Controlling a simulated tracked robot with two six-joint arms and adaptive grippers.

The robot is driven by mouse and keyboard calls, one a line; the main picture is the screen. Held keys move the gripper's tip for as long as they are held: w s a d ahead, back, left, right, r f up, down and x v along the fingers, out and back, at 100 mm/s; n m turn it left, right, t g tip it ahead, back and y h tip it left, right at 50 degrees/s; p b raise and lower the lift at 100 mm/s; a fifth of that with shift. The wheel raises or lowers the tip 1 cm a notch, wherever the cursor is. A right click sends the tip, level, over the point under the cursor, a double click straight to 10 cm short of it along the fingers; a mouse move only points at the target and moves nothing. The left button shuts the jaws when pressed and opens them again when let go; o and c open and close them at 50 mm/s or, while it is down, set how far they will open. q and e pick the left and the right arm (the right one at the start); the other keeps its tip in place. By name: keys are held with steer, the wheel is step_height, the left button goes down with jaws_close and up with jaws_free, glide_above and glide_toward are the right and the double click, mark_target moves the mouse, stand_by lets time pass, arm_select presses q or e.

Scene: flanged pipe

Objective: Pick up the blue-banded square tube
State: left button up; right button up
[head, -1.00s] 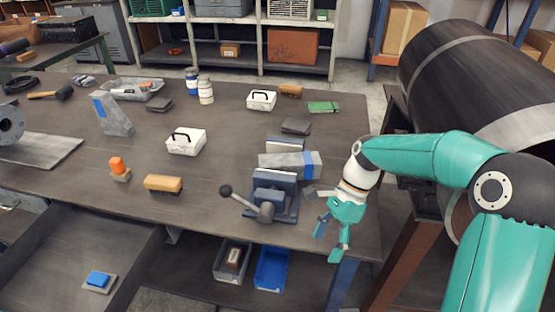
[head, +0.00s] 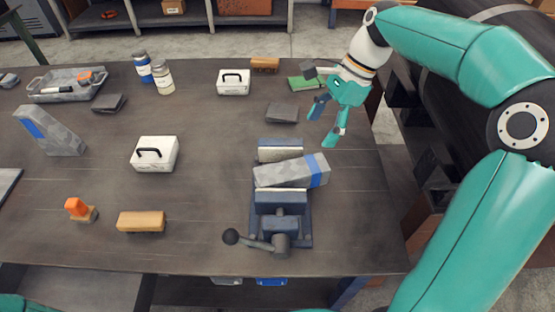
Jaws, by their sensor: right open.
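A grey square tube with a blue band (head: 285,172) near its right end lies slightly tilted across the vise (head: 281,202), between its jaws as seen from above. Whether the jaws clamp it cannot be told. My right gripper (head: 326,122) is open and empty, above the table beyond the tube and to its right. Its fingers point down and left, apart from the tube. Another grey piece with a blue patch (head: 52,133) lies at the left of the table. My left gripper is not in view.
The vise handle with a dark ball (head: 231,236) sticks out to the left. A dark grey block (head: 282,113) and green item (head: 306,83) lie near the right gripper. White cases (head: 155,154) and a wooden brush (head: 141,221) stand left. Bare table separates them.

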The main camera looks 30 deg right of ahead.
glide_toward(294, 167)
steer(key=x, duration=0.6)
steer(key=shift+a, duration=0.3)
steer(key=shift+x, duration=2.85)
steer(key=shift+d, duration=0.25)
steer(key=c, duration=1.4)
steer(key=shift+d+r, duration=0.1)
